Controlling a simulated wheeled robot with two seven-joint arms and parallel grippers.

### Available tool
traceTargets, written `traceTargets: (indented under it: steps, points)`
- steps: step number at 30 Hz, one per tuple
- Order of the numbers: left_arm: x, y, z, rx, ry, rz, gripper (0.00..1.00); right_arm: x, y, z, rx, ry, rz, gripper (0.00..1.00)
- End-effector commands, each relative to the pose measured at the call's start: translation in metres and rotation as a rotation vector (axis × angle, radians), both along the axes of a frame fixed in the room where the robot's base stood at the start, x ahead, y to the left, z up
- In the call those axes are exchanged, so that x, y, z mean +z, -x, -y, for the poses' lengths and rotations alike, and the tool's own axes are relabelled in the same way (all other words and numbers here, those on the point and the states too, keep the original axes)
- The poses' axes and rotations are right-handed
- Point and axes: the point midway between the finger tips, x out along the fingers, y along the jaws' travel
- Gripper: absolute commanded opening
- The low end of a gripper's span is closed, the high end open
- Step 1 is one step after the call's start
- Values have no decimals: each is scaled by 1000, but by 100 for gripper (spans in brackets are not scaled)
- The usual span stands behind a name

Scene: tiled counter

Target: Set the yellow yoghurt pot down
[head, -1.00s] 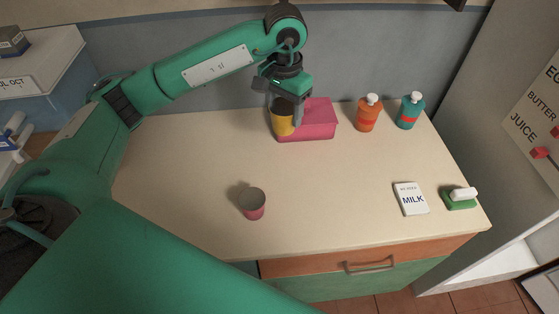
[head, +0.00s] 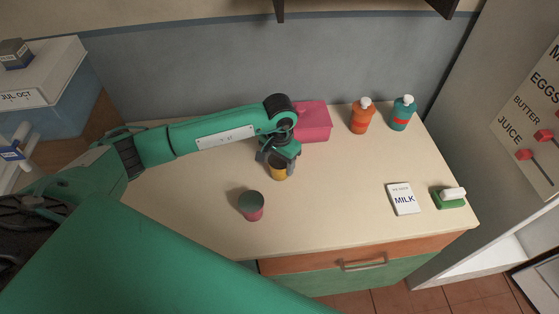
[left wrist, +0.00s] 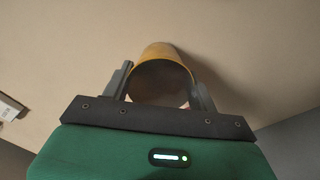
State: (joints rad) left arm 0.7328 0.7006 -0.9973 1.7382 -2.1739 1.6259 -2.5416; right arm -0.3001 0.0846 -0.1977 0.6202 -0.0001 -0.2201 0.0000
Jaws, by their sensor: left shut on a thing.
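The yellow yoghurt pot (head: 279,174) is upright over the middle of the counter, in front of the pink box. My left gripper (head: 277,167) is shut on it from above, one finger on each side. In the left wrist view the pot (left wrist: 160,51) sits between the two fingers of the gripper (left wrist: 161,88), with its dark open mouth towards the camera. The pot's base is low, near the counter top (head: 330,200); I cannot tell whether it touches. My right gripper is not in view.
A pink box (head: 314,122) is behind. An orange bottle (head: 361,118) and a teal bottle (head: 402,114) stand at the back right. A milk card (head: 403,199) and a green sponge holder (head: 447,200) lie right. The counter's centre is clear.

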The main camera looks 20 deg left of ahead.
Motion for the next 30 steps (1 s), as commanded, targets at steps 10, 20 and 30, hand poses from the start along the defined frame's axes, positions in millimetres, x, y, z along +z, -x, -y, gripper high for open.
traceTargets:
  steps: [10, 20, 30]
  points:
    - [-9, 0, 0, -1, -1, 1, 33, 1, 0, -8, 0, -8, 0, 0]
    - [-10, 0, 0, 0, -1, 1, 81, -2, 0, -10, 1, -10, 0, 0]
    - [-5, 0, 0, 0, -1, 0, 81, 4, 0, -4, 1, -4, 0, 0]
